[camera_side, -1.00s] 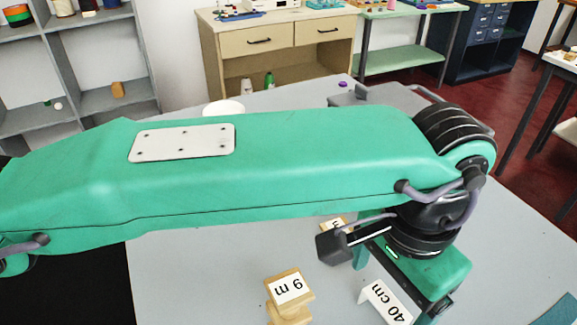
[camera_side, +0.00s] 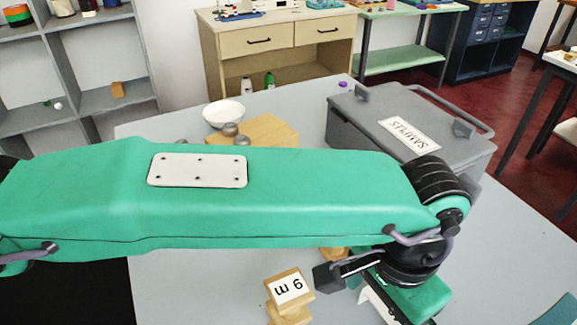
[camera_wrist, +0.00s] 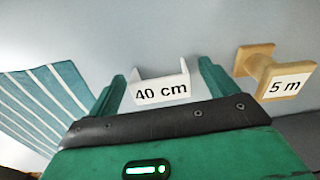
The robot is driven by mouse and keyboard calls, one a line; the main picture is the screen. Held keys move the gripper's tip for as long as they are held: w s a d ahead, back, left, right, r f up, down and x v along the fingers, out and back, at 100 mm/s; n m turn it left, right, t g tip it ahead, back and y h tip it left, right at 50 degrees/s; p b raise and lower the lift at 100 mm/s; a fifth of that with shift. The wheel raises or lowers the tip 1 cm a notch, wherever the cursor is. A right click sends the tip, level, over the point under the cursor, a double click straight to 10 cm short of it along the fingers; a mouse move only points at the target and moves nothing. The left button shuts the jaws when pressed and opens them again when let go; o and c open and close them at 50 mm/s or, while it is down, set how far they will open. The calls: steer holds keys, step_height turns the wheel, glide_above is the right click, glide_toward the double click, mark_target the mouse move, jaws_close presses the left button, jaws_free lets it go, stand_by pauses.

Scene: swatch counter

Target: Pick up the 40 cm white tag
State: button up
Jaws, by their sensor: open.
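The white tag marked "40 cm" (camera_wrist: 162,89) is a small white piece with black lettering. In the wrist view it lies between the two green fingers of my gripper (camera_wrist: 163,82), which are apart with nothing clamped. In the side view only a small white part of the tag (camera_side: 372,304) shows beside and below my gripper; the rest is hidden by it. My fingertips are mostly hidden in the side view, and I cannot tell their exact height over the counter.
A wooden spool marked "5 m" (camera_wrist: 287,84) stands just right of the fingers. A grey "SAMPLES" case (camera_side: 375,125), a white bowl (camera_side: 223,112) and a wooden board (camera_side: 268,130) are behind. Striped teal cloth (camera_wrist: 40,100) lies left.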

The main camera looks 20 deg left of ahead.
mark_target(382, 305)
steer(key=c, duration=1)
steer(key=shift+r, duration=0.15)
steer(key=shift+c, duration=0.2)
steer(key=shift+r, duration=4.85)
